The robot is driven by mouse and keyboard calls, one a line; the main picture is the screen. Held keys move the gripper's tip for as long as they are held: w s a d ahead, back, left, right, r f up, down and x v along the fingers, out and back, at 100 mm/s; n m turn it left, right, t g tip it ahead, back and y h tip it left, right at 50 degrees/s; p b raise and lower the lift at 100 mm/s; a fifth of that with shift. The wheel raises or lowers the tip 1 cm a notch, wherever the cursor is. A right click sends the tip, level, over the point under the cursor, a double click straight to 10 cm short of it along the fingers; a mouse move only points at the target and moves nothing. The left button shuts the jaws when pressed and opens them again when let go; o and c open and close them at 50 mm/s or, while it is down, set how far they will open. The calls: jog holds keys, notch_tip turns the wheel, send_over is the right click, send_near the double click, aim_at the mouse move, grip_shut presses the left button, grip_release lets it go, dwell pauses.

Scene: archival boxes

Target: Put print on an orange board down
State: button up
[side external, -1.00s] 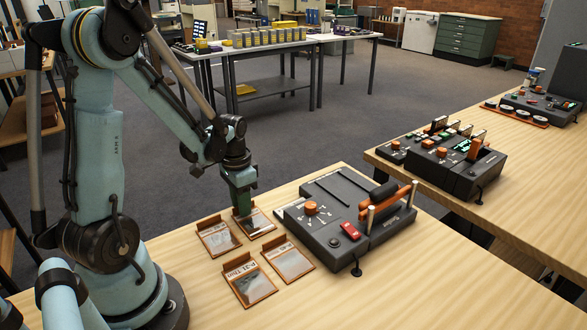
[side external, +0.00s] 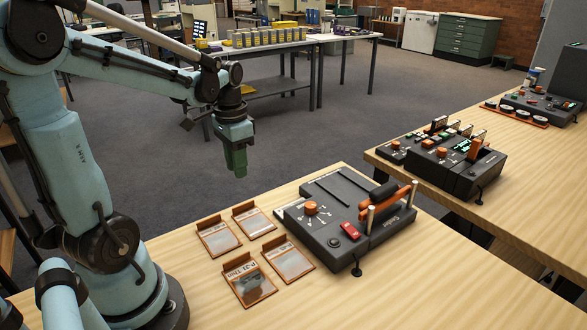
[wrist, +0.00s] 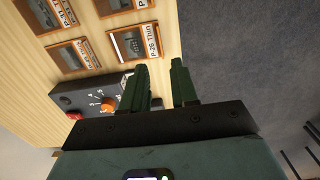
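Several prints on orange-brown boards lie flat on the wooden table in two rows: back left (side external: 218,238), back right (side external: 254,223), front right (side external: 289,262) and front left (side external: 252,286). Each has a label tab along one edge. In the wrist view, the board closest to my fingers (wrist: 132,42) has a label reading "P-26 Thin". My gripper (side external: 237,172) is raised above and behind the boards, touching none. In the wrist view, its two green fingers (wrist: 159,64) stand apart with nothing between them.
A dark device (side external: 345,222) with an orange knob, a red switch and an orange-handled lever stands right of the boards. Another table with more devices (side external: 458,165) is farther right. Bare wood lies in front of the boards.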

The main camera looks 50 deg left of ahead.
jog(key=d+r+t, duration=0.2)
jog(key=d+t, duration=0.5)
jog(key=d, duration=0.9)
jog(key=shift+w+d+r, duration=0.2)
jog(key=shift+w+r, duration=0.05)
jog(key=shift+w, duration=0.2)
